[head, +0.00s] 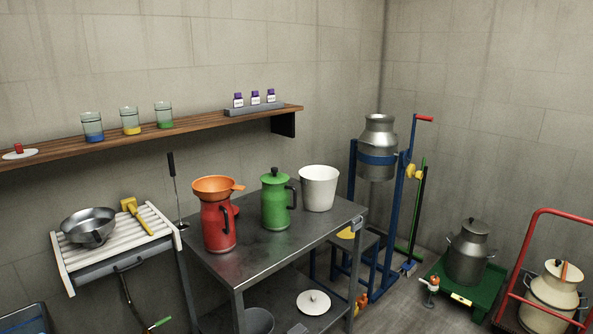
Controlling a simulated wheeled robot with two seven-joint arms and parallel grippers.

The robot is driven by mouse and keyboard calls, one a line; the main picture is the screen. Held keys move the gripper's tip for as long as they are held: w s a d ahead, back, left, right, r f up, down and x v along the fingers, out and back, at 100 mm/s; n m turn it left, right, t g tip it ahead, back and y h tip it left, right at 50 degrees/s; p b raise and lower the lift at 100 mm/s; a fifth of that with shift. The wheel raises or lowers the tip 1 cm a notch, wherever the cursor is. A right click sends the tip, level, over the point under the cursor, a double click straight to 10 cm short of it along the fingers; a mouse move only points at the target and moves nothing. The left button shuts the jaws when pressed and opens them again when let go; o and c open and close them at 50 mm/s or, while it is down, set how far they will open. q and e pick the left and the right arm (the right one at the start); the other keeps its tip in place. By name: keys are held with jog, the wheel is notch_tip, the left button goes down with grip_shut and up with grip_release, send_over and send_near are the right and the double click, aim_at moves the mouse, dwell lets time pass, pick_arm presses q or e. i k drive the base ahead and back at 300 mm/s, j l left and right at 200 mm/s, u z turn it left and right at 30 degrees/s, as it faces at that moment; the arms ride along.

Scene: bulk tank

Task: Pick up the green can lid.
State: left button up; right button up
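The green can (276,207) stands upright on the grey metal table, between a red can and a white bucket. Its green lid (274,179) sits on top of the can and has a small black knob. The can has a black handle on its right side. Neither of my grippers shows in the head view.
The red can (218,228) with an orange funnel (213,187) stands close on the left, the white bucket (318,189) close on the right. The table (262,262) is bare in front. A wooden shelf (200,131) with jars runs along the wall above.

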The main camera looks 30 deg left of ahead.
aim_at(274, 177)
jog(key=i+u, duration=0.1)
jog(key=i, duration=0.55)
jog(key=i+l, duration=0.15)
jog(key=i, duration=0.45)
jog(key=i+u, duration=0.4)
jog(key=i+l+u, duration=0.2)
jog(key=u, duration=0.25)
jog(key=i+l+u, duration=0.25)
jog(key=u, duration=0.15)
jog(key=i+l+u, duration=0.4)
jog(key=l, duration=0.25)
jog(key=i+l+u, duration=0.2)
jog(key=l, duration=0.15)
